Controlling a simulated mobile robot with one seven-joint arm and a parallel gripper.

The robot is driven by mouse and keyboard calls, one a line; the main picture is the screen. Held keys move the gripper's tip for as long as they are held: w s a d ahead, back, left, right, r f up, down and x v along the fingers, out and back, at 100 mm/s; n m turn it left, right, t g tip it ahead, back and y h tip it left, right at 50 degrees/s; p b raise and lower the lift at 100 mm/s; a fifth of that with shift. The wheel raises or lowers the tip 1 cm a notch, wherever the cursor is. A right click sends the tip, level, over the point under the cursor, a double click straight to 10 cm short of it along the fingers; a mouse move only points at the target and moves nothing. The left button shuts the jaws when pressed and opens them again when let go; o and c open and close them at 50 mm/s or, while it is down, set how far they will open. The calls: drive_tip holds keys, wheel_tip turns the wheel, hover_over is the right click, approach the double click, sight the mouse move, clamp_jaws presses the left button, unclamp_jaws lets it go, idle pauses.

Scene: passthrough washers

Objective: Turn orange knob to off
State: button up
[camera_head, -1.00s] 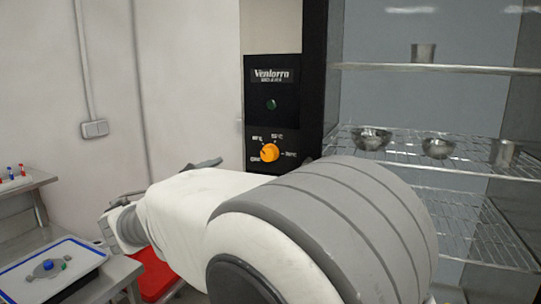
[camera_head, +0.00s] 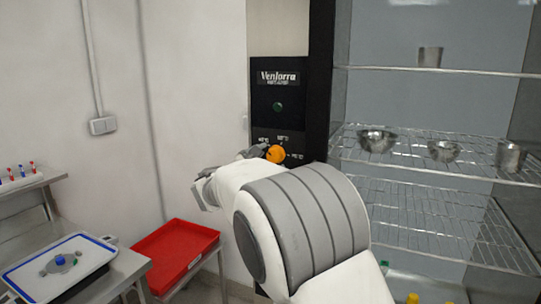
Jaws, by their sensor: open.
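The orange knob (camera_head: 275,153) sits on the lower part of the black control panel, with small white temperature markings around it. Its pointer direction is hard to read at this size. My gripper (camera_head: 245,157) is just left of the knob in the picture, partly hidden behind my white and grey arm. A dark finger shows close to the knob's left side; I cannot tell whether it touches. The jaws are open, with nothing seen between them.
The black panel (camera_head: 280,88) carries a Venlorra label and a green button (camera_head: 278,107). Right of it is a cabinet with wire shelves (camera_head: 420,150) holding metal bowls and cups. A red tray (camera_head: 175,252) and a white tray (camera_head: 55,262) lie at lower left.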

drive_tip(key=shift+w+d, duration=0.25)
drive_tip(key=shift+w, duration=0.15)
drive_tip(key=shift+c, duration=0.2)
clamp_jaws()
